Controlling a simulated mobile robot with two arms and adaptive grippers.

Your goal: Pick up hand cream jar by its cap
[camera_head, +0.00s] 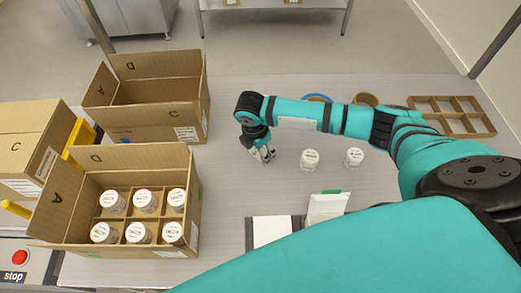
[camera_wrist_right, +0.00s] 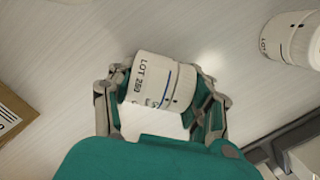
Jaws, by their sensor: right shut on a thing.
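My right gripper (camera_head: 263,154) is low over the light table, left of two standing jars. In the right wrist view its fingers (camera_wrist_right: 163,98) are shut on a white hand cream jar (camera_wrist_right: 150,80) with "LOT" print on its side. In the head view this held jar is mostly hidden by the gripper, and I cannot tell whether it touches the table. Two other white-capped jars, a nearer one (camera_head: 310,160) and one further right (camera_head: 354,157), stand apart from the gripper. One jar (camera_wrist_right: 290,38) also shows at the right of the wrist view. My left gripper is not in view.
An open divided carton (camera_head: 68,222) at the left holds several jars. An empty open carton (camera_head: 157,127) stands behind it. An empty wooden divider (camera_head: 487,127) lies at back right. A dark tray with white items (camera_head: 272,231) is in front. A red stop button (camera_head: 20,257) is at lower left.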

